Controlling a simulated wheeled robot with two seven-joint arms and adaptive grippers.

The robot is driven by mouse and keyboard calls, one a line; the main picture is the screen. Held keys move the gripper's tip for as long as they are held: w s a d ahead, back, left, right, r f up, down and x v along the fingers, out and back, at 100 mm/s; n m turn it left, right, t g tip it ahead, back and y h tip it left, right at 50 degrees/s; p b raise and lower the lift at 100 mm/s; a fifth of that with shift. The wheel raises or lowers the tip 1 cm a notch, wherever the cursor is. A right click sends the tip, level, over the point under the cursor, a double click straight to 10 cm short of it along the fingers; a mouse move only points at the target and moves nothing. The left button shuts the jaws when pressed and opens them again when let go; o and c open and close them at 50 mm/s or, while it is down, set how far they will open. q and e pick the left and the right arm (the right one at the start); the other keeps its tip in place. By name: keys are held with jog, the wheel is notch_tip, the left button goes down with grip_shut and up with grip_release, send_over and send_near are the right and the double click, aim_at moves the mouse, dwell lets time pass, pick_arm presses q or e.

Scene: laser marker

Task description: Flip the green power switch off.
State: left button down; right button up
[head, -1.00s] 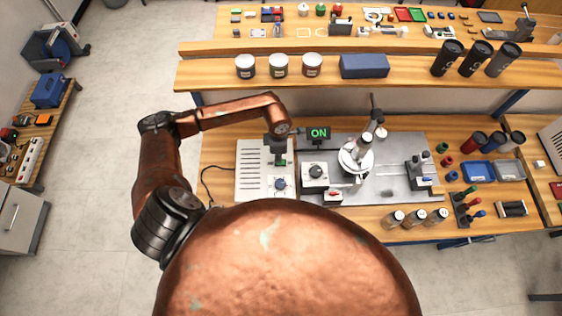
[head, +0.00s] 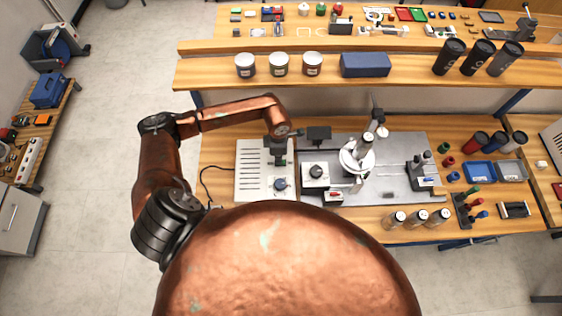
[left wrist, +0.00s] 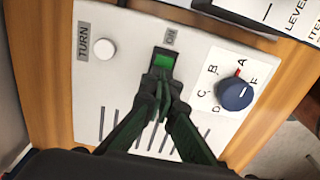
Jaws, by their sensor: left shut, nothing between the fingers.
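The green power switch (left wrist: 164,62) sits in a dark slot on the white control box, under a small grey label, in the left wrist view. My left gripper (left wrist: 161,82) is shut and empty, with its fingertips at the lower edge of the switch; whether they touch cannot be told. In the head view, my left gripper (head: 279,160) points down over the white control box (head: 250,180) and hides the switch. The small display (head: 319,134) behind the box is dark. My right gripper is not in view.
A blue dial (left wrist: 234,94) with letters around it is right of the switch, and a white TURN button (left wrist: 104,49) is left. In the head view, a grey plate (head: 398,150) with a laser-marking stand (head: 357,157) lies to the right.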

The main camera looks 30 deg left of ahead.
pick_arm(q)
jog(key=shift+r+p, duration=1.75)
jog(key=shift+r, duration=1.7)
jog(key=shift+d+f, duration=0.1)
